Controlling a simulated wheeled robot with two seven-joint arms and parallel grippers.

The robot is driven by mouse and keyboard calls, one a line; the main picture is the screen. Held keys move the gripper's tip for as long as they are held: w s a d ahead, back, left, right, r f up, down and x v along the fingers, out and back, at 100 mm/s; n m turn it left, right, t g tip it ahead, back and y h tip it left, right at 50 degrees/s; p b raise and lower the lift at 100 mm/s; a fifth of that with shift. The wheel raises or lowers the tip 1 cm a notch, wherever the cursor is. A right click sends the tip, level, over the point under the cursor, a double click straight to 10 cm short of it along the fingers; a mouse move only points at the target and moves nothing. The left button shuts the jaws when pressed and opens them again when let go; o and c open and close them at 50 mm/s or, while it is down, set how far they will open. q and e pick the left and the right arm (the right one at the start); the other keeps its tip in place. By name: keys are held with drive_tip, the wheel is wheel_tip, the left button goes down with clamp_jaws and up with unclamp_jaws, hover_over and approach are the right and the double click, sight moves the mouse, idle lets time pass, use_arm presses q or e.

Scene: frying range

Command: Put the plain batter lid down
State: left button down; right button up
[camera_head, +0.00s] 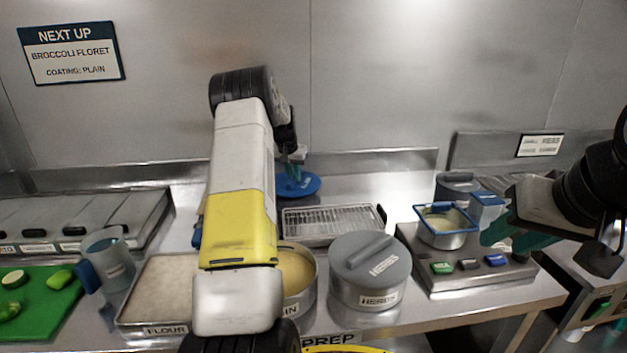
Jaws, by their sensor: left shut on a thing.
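The lid (298,186), a blue disc, is at the back of the counter, beside the wire rack. My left gripper (294,158) is above it, shut on the lid's upper part; the arm and fingers hide some of it. I cannot tell whether the lid touches the counter. The plain batter pot (299,271) stands uncovered in front, with pale yellow batter showing; my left arm hides its left side and part of its label. My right gripper (517,238) is at the right, its teal fingers apart and empty, near the blue-rimmed pan.
A wire rack tray (330,222) lies behind the pots. A grey-lidded herbed pot (369,272) stands right of the batter. A blue-rimmed pan (446,241) sits on a unit with coloured buttons (468,265). A flour tray (155,285), clear jug (110,262) and green board (45,305) are left.

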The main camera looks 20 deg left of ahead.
use_arm(q)
drive_tip(key=shift+f, duration=1.25)
drive_tip(key=c, duration=1.4)
unclamp_jaws()
drive_tip(key=shift+f, duration=0.15)
